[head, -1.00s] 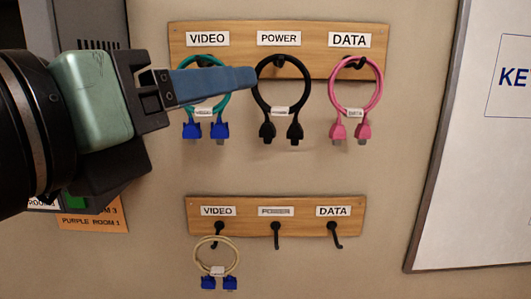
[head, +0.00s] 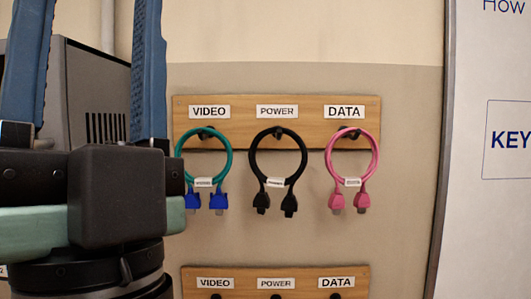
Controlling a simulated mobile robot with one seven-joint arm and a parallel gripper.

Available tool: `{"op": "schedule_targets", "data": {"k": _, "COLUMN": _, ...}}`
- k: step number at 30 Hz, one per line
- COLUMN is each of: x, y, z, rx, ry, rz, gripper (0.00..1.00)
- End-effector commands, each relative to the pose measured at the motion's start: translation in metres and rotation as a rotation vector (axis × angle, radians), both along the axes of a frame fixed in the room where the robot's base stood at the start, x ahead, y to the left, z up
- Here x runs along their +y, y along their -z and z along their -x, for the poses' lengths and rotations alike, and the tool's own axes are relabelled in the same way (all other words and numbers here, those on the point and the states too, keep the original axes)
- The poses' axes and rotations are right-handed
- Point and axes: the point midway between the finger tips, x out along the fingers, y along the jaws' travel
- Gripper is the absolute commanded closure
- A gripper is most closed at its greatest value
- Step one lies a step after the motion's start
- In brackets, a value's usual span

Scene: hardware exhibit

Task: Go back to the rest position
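My gripper (head: 92,70) is at the left of the head view, pointing upward. Its two blue fingers stand wide apart with nothing between them. It is clear of the cables. On the upper wooden board (head: 275,102) hang a teal cable with blue plugs (head: 229,163) under VIDEO, a black cable (head: 303,163) under POWER and a pink cable (head: 374,163) under DATA. Each loops over its own hook.
A lower wooden board (head: 240,273) with the same labels shows only its top; what hangs there is out of view. A grey vented box (head: 100,95) is behind my gripper. A framed white board (head: 490,220) is on the right wall.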

Motion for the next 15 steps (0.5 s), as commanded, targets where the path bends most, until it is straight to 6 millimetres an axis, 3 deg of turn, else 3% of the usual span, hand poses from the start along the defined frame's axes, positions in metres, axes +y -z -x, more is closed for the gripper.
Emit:
{"op": "schedule_targets", "data": {"k": 3, "x": 0.022, "y": 0.046, "z": -0.052, "rx": 0.203, "ry": 0.161, "rz": 0.256, "gripper": 0.45}}
{"op": "schedule_targets", "data": {"k": 6, "x": 0.022, "y": 0.098, "z": -0.098, "rx": 0.410, "ry": 0.287, "rz": 0.437, "gripper": 0.45}}
{"op": "schedule_targets", "data": {"k": 9, "x": 0.005, "y": 0.154, "z": -0.134, "rx": 0.624, "ry": 0.396, "rz": 0.570, "gripper": 0.45}}
{"op": "schedule_targets", "data": {"k": 15, "x": -0.041, "y": 0.240, "z": -0.166, "rx": 0.960, "ry": 0.537, "rz": 0.703, "gripper": 0.45}}
